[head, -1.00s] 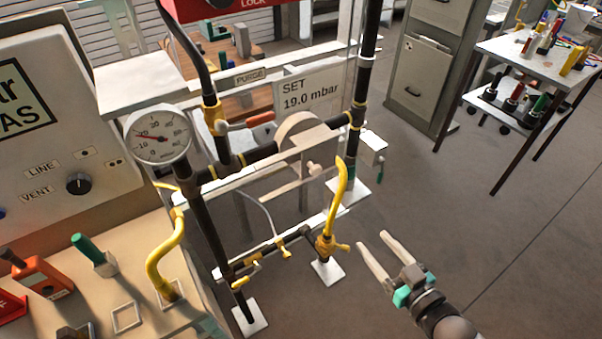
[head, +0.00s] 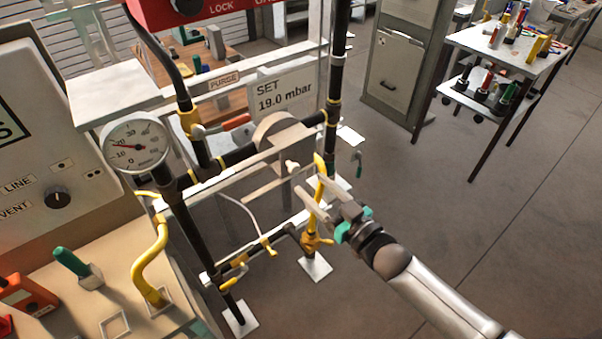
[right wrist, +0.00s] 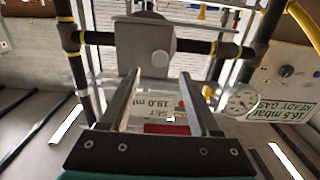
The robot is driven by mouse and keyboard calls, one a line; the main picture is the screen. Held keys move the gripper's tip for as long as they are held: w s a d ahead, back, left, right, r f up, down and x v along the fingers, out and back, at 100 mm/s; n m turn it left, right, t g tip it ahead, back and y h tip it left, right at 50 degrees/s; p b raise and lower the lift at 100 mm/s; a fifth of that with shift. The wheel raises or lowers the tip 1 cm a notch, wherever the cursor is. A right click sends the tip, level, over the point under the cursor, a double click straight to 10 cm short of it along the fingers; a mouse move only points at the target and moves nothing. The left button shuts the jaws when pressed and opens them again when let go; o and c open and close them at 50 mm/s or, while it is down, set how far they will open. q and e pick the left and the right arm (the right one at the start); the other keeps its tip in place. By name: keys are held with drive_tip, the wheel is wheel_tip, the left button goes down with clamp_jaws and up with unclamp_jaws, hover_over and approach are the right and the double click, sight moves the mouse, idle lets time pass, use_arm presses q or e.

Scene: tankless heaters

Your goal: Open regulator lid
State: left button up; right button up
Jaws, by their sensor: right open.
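The regulator (head: 277,132) is a beige, disc-like body in the black horizontal pipe, with a flat beige bar and a small pale knob (head: 291,167) below and in front of it. It also shows in the right wrist view (right wrist: 142,58), where the scene appears upside down. I cannot clearly tell the lid from the body. My right gripper (head: 302,186) is open and empty, with its fingers pointing at the regulator from the lower right. In the right wrist view the fingertips (right wrist: 160,74) are spread just short of the regulator, apparently not touching it. My left gripper is not in view.
A yellow hose (head: 320,185) rises close beside the right fingers. A counter with a panel stands left. The floor at right is open, before a wheeled cart (head: 500,55).

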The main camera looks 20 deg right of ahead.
sight(296, 169)
drive_tip(key=shift+x, duration=2.7)
drive_tip(key=shift+c, duration=0.4)
clamp_jaws()
